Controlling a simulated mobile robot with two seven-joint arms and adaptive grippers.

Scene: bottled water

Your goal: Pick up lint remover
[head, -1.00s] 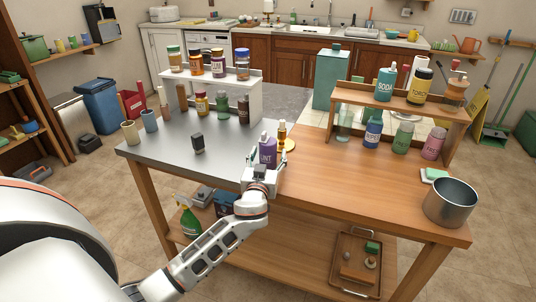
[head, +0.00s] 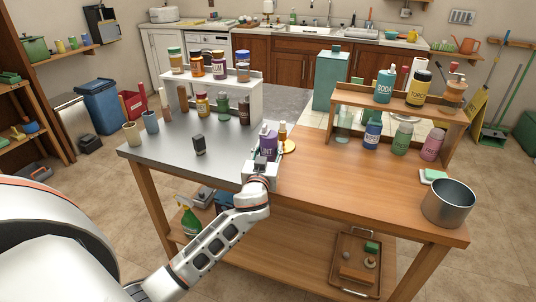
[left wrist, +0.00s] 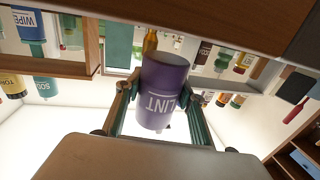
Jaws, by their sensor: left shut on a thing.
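The lint remover is a purple bottle (head: 268,144) with a white LINT label, upright near the front edge of the table where the grey and wooden tops meet. My left gripper (head: 265,160) is shut on it from the front. In the left wrist view, which is upside down, the purple bottle (left wrist: 162,92) sits between the two fingers of my left gripper (left wrist: 160,100). I cannot tell whether its base touches the table. My right gripper is not in view.
An amber bottle (head: 282,132) stands just behind the lint remover. A small black-capped bottle (head: 199,146) stands to its left. A white riser (head: 255,88) with several bottles is behind; a wooden shelf (head: 440,111) and steel pot (head: 450,204) are right. The front wooden top is clear.

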